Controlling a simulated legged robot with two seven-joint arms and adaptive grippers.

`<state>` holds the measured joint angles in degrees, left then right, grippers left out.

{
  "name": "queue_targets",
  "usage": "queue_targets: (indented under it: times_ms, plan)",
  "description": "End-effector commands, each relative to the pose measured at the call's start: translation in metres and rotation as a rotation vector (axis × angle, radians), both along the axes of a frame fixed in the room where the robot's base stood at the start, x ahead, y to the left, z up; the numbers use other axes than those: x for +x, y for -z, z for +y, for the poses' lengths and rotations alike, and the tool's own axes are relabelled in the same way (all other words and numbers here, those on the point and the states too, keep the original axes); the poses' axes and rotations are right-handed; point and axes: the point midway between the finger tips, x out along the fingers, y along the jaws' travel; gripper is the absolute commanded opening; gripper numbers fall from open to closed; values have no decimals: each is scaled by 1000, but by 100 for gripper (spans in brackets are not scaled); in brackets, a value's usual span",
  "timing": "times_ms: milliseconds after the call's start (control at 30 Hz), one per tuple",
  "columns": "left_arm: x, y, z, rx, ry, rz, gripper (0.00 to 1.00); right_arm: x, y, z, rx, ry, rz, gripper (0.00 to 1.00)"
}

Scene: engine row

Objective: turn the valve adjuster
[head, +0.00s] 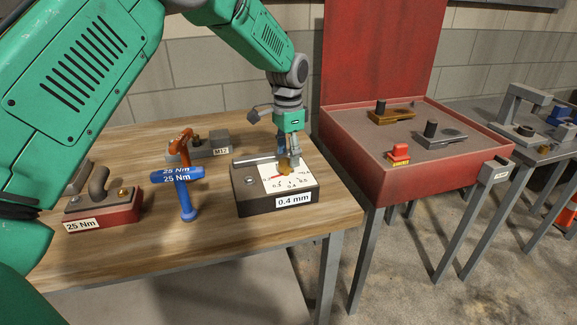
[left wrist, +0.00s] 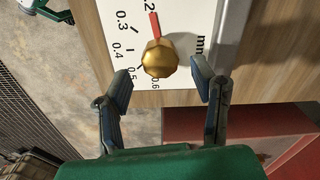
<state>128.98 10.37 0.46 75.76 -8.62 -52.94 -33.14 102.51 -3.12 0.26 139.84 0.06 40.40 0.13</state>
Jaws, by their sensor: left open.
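The valve adjuster is a dark block (head: 250,205) with a white dial face (head: 273,187), labelled 0.4 mm, near the right end of the wooden table. A brass knob (left wrist: 160,58) stands on the dial, and in the left wrist view a red pointer (left wrist: 155,25) lies near the 0.2 mark. My left gripper (head: 287,163) is above the dial in the head view, partly covering the knob. In the left wrist view its two fingers (left wrist: 165,85) are spread apart, one on either side of the knob, with gaps showing. My right gripper is not in view.
On the wooden table (head: 140,250), a blue tool (head: 184,195) labelled 25 Nm stands left of the adjuster. A red-based block (head: 105,208) is farther left, and an M12 block (head: 205,147) stands behind. A red tray table (head: 370,165) stands to the right, across a gap.

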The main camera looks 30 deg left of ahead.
Motion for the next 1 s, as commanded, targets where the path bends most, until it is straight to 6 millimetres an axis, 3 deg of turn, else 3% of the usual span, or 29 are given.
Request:
queue_targets:
  times_ms: [233,600,633,767,1000]
  plan:
    - [-1,32,1,-1,-1,0,52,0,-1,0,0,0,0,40]
    - [-1,38,0,1,-1,-1,52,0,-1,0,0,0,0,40]
    - [-1,38,0,1,-1,-1,48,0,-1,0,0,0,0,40]
    - [-1,38,0,0,-1,0,3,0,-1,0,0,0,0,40]
    - [-1,38,1,-1,-8,0,3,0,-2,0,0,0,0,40]
